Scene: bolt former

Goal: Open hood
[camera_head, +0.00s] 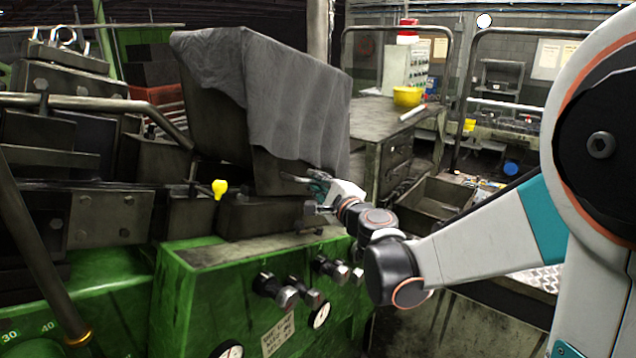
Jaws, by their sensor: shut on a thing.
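The hood (215,120) is a dark metal cover in the upper middle, with a grey cloth (290,90) draped over its top and right side. It looks tilted, with its lower right corner above the dark machine block (262,218). My gripper (312,184) is at the hood's lower right edge, just below the cloth's hem. It is shut on a part there that looks like the hood's handle (292,178). The fingertips are small and partly hidden, so the exact grip is unclear. My arm reaches in from the right.
A green machine base (215,290) with knobs and gauges stands below the hood. A yellow knob (219,188) and a metal rail (90,102) are left of it.

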